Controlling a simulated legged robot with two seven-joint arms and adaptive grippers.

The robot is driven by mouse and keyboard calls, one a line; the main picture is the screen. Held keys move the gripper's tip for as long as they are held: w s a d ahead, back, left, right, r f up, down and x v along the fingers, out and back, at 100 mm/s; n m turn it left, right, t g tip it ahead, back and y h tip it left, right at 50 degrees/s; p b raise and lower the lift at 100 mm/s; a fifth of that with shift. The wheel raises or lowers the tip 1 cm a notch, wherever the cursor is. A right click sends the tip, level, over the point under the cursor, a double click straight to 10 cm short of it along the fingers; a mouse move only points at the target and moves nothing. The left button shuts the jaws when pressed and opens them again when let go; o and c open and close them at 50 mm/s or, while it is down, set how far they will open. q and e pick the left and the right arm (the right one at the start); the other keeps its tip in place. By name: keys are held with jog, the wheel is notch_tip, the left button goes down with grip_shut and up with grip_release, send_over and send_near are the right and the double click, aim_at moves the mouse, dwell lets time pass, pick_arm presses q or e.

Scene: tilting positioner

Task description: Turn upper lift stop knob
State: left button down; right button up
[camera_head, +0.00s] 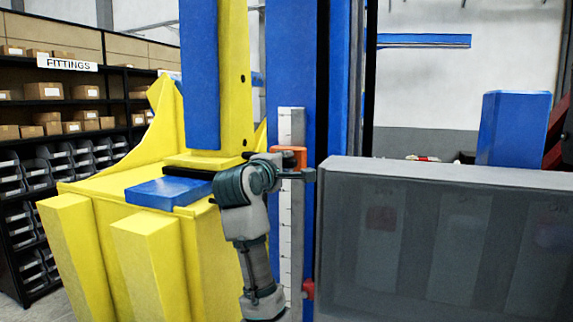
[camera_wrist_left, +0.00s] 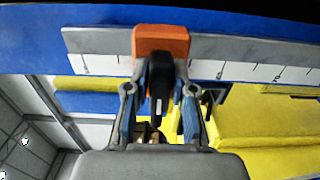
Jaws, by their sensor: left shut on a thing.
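The upper lift stop is an orange block (camera_head: 291,151) on a vertical white scale (camera_head: 291,215) on the blue column. It shows close up in the left wrist view (camera_wrist_left: 161,40), with a dark knob (camera_wrist_left: 158,85) sticking out toward the camera. My left gripper (camera_wrist_left: 160,78) has one finger on each side of the knob and is shut on it. In the head view my left gripper (camera_head: 300,173) is just below and in front of the orange block. It hides the knob there. My right gripper is not in view.
A red lower stop (camera_head: 308,289) sits further down the column. A grey translucent panel (camera_head: 440,240) stands close on the right. The yellow positioner frame (camera_head: 150,250) with a blue pad (camera_head: 165,192) is on the left. Shelves with boxes (camera_head: 60,90) are behind.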

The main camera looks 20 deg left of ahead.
pick_arm(q)
jog(key=c, duration=1)
grip_release()
jog(key=shift+c, duration=0.2)
jog(key=shift+s+a, duration=0.1)
jog(key=s, duration=1.1)
jog(key=shift+s+d, duration=0.35)
jog(key=shift+d, duration=0.05)
